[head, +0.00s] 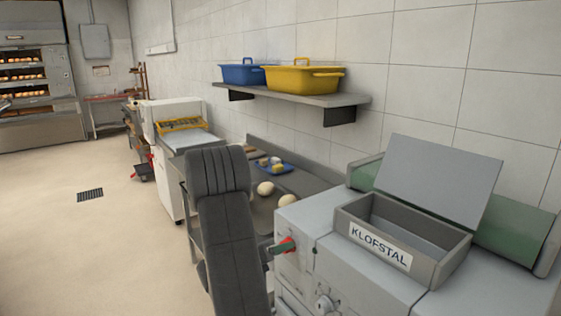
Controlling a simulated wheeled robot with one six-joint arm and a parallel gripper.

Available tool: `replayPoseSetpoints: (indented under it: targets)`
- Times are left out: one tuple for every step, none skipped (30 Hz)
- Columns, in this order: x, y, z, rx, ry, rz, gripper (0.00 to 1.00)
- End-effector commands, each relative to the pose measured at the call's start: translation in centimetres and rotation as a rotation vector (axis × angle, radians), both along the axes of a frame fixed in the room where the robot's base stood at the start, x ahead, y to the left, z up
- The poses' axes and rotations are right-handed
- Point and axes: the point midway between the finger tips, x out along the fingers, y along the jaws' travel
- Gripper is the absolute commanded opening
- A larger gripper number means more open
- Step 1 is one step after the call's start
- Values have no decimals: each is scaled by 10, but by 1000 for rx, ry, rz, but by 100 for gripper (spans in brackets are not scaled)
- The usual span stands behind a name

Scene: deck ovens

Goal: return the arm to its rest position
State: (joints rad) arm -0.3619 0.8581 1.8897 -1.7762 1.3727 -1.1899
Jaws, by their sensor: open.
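My gripper is not in view. A dark grey, ribbed upright part that looks like my own arm rises from the bottom edge, left of the middle. It hides part of the workbench (312,184) behind it. No fingertips show, and nothing held can be seen.
A grey machine with an open-lidded box labelled KLOFSTAL (378,245) stands close at right. Dough balls (265,188) and a blue tray (273,166) lie on the bench. A wall shelf (350,100) holds a blue tub (243,74) and a yellow tub (303,80). Floor at left is clear.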

Motion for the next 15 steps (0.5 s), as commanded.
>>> replayPoseSetpoints:
  targets:
    - [3,-5,-2,8,-13,-1,59]
    - [2,-3,-5,24,-36,1,59]
    - [2,-3,-5,43,-63,1,59]
    - [2,-2,-5,58,-84,1,59]
    - [2,-2,-5,73,-103,1,59]
    - [1,-2,-6,91,-128,0,59]
    - [1,-2,-6,106,-148,1,59]
    - [1,-2,-6,121,-167,0,59]
    - [1,-3,-6,140,-193,0,59]
    - [1,-3,-6,154,-214,0,59]
    - [1,-3,-6,168,-232,0,59]
    - [1,-3,-6,187,-259,0,59]
    - [1,-3,-6,202,-279,0,59]
    - [1,-3,-6,215,-299,-1,59]
    - [1,-3,-6,234,-325,0,59]
